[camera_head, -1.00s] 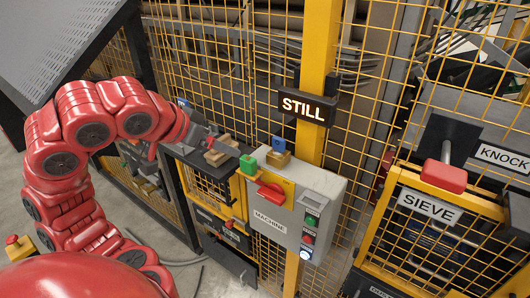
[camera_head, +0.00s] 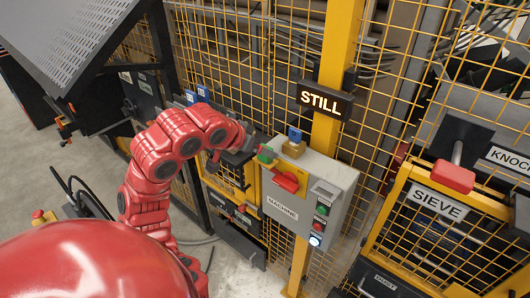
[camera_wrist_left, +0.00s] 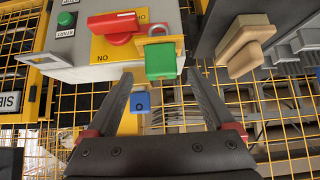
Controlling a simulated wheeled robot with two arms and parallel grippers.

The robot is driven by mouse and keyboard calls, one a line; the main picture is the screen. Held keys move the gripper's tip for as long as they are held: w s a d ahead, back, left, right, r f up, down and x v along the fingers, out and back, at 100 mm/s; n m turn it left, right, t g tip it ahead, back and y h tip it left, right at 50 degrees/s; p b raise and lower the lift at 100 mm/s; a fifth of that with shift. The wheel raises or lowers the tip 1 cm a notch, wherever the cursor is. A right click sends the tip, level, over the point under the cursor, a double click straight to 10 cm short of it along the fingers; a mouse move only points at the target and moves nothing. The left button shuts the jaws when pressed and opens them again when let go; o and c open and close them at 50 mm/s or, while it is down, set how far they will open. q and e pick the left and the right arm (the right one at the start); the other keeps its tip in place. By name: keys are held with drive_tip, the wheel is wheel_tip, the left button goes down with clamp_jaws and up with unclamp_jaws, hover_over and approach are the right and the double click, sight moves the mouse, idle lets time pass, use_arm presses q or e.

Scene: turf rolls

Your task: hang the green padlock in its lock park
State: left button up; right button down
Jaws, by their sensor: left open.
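The green padlock (camera_head: 266,155) is at the red switch handle (camera_head: 287,182) on the machine's grey box. In the left wrist view the green padlock (camera_wrist_left: 160,61) sits beside the red handle (camera_wrist_left: 113,25), with its shackle at the edge of the yellow plate. My left gripper (camera_head: 254,151) is close to it from the left. In the left wrist view the open fingers of my left gripper (camera_wrist_left: 160,79) point at the padlock, which shows between and just ahead of the tips. I cannot tell which fixture is the green padlock's lock park. My right gripper is out of view.
A wooden piece (camera_wrist_left: 247,50) lies on a dark shelf in the left wrist view. Yellow mesh fence (camera_head: 225,50) and a yellow post (camera_head: 342,45) stand close behind.

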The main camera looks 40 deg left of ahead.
sight(265, 159)
use_arm(q)
drive_tip(key=p+x, duration=0.1)
drive_tip(key=x, duration=0.2)
drive_tip(key=shift+w+p, duration=0.1)
drive_tip(key=shift+p, duration=0.25)
drive_tip(key=shift+w+a+f, duration=0.1)
drive_tip(key=shift+w+f, duration=0.1)
drive_tip(key=shift+f, duration=0.15)
clamp_jaws()
